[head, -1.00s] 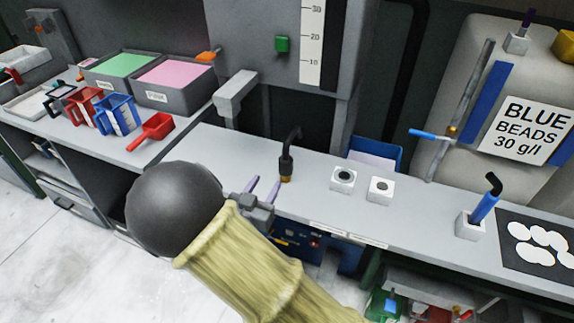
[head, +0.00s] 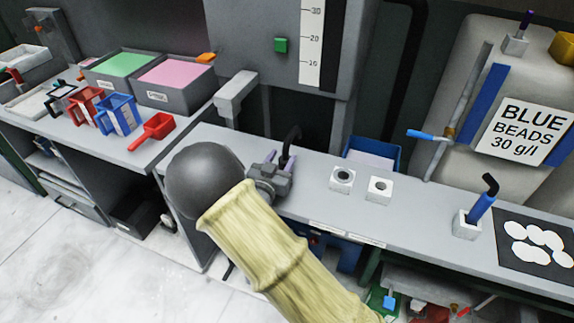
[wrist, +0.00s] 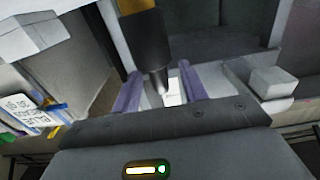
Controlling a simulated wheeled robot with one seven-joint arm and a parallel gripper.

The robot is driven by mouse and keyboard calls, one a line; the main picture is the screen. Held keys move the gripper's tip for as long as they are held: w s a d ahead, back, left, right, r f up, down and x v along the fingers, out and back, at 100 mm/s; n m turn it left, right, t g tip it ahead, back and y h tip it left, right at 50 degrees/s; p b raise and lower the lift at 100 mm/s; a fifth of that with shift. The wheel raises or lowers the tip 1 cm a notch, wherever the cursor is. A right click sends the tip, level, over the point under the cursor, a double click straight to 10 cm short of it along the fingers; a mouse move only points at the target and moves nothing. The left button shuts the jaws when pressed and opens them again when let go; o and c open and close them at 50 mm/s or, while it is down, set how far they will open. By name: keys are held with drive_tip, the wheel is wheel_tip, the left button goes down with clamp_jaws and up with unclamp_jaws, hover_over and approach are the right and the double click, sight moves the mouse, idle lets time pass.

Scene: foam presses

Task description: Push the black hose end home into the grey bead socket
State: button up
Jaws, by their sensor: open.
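The black hose end (head: 292,139) stands upright on the grey bench, its bent top showing just behind my gripper (head: 277,157). Its lower part is hidden by the gripper in the head view. In the wrist view the hose (wrist: 147,42) shows dark with a brass-coloured band, between and just beyond the two lilac fingers of my gripper (wrist: 160,70). The fingers are apart and not closed on it. Two pale blocks with round dark holes, a left block (head: 342,186) and a right block (head: 378,197), stand to its right. I cannot tell which is the grey bead socket.
A blue hose (head: 482,207) stands in a pale block farther right, beside a black mat (head: 508,262) with white discs. A red scoop (head: 153,131) and a bin of pink material (head: 176,95) are at left. A grey bracket (head: 236,95) rises behind the bench.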

sight(286, 152)
drive_tip(key=x, duration=0.1)
drive_tip(key=p+x, duration=0.1)
drive_tip(key=x, duration=0.3)
drive_tip(key=shift+w+d+r, duration=0.1)
drive_tip(key=shift+d+r, duration=0.1)
drive_tip(key=shift+r, duration=0.2)
clamp_jaws()
